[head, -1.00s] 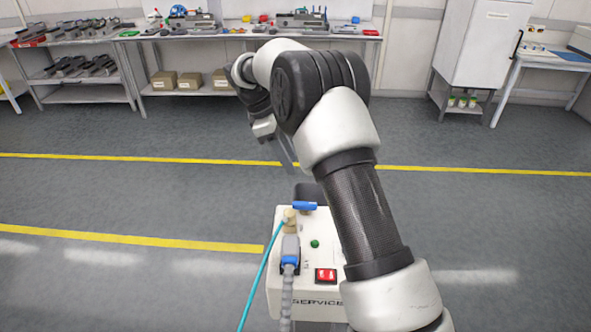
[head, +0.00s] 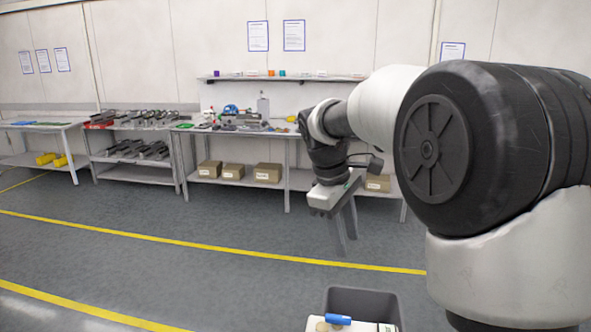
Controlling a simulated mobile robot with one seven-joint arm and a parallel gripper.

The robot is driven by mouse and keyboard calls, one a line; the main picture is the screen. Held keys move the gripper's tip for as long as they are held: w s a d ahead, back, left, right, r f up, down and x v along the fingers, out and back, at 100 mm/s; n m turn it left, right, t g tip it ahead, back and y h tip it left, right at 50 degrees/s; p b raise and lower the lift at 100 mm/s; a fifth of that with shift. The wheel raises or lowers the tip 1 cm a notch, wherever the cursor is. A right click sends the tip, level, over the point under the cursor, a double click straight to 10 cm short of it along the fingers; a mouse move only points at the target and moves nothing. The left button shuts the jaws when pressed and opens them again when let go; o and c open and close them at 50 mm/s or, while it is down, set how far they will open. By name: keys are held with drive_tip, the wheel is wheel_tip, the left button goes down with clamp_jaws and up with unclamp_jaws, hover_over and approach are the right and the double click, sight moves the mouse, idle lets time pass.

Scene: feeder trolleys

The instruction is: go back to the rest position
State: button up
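My gripper (head: 345,232) hangs in the air at the end of my bent arm, right of the middle of the head view. Its two grey fingers point down and stand apart, with nothing seen between them. Behind it are the far workbench and open floor. My arm's large dark joint and white links fill the right side and hide what lies behind them. No object is in or touching the gripper.
A dark open bin (head: 372,299) and a white unit with a blue handle (head: 338,320) are at the bottom edge. A workbench (head: 240,130) with cardboard boxes (head: 267,172) below, a rack (head: 135,173) and a table (head: 38,124) line the wall. The floor between is clear.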

drive_tip(key=s+d+r+m+t+y+p, duration=0.1)
drive_tip(key=s+r+m, duration=0.1)
drive_tip(key=s+r, duration=0.3)
drive_tip(key=s+d+r+m+t+p, duration=0.1)
drive_tip(key=s+d+r+m+p, duration=0.15)
drive_tip(key=s, duration=0.45)
drive_tip(key=s+m+t+y+p, duration=0.1)
drive_tip(key=s+m, duration=0.5)
drive_tip(key=s, duration=0.7)
drive_tip(key=shift+a+t+y+p, duration=0.2)
drive_tip(key=shift+t+y+p, duration=0.3)
drive_tip(key=shift+t, duration=0.3)
